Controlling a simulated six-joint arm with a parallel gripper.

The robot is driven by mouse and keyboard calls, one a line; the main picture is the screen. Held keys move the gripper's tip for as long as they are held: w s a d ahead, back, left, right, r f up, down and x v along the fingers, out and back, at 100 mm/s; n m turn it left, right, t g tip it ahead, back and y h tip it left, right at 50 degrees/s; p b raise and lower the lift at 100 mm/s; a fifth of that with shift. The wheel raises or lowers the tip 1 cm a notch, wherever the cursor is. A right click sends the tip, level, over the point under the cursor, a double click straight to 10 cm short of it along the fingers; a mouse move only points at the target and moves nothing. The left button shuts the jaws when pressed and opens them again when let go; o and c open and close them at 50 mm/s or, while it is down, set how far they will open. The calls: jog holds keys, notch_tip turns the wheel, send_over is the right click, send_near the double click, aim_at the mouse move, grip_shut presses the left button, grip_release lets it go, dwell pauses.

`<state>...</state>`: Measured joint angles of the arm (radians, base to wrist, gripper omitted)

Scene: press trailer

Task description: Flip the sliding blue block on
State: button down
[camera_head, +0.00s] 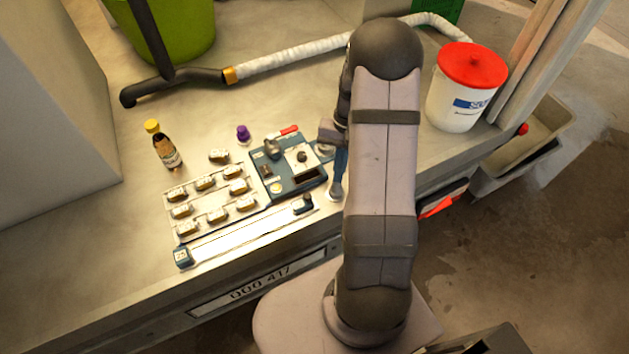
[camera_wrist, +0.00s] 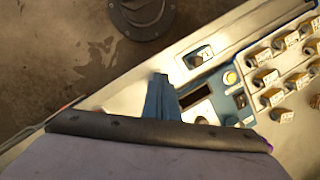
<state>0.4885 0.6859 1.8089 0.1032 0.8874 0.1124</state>
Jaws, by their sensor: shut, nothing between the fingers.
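A long pale rail (camera_head: 245,231) runs along the front of the control panel. A small blue block (camera_head: 183,256) with light markings sits at its left end. A dark upright knob (camera_head: 302,204) sits at its right end; a dark piece at a rail end also shows in the wrist view (camera_wrist: 199,57). I cannot tell which of the two slides. My gripper (camera_head: 337,190) is shut and empty, pointing down just right of the panel, apart from the knob. Its blue fingers show in the wrist view (camera_wrist: 160,82), covering part of the panel's edge.
The blue panel (camera_head: 258,166) has a red lever (camera_head: 289,130) and a yellow button (camera_head: 276,188). Several small switches (camera_head: 207,183) stand left of it. A bottle (camera_head: 166,150), a purple knob (camera_head: 243,134) and a red-lidded bucket (camera_head: 463,100) stand on the counter. The counter's front edge is close.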

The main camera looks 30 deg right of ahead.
jog(key=w+r+m+y, duration=0.1)
jog(key=w+r+m, duration=0.3)
jog(key=w+r, duration=0.1)
jog(key=shift+w+d+r+m, duration=0.15)
jog(key=shift+w+r+m, duration=0.25)
jog(key=shift+r, duration=0.1)
jog(key=shift+f, duration=0.15)
jog(key=p, duration=0.4)
send_near(301, 203)
jog(key=d+f, duration=0.3)
jog(key=shift+w+d+f, duration=0.1)
jog(key=shift+f, duration=0.15)
jog(key=shift+s+a+f, duration=0.2)
jog(key=shift+a+f, duration=0.05)
jog(key=shift+a, duration=0.2)
jog(key=shift+a, duration=0.1)
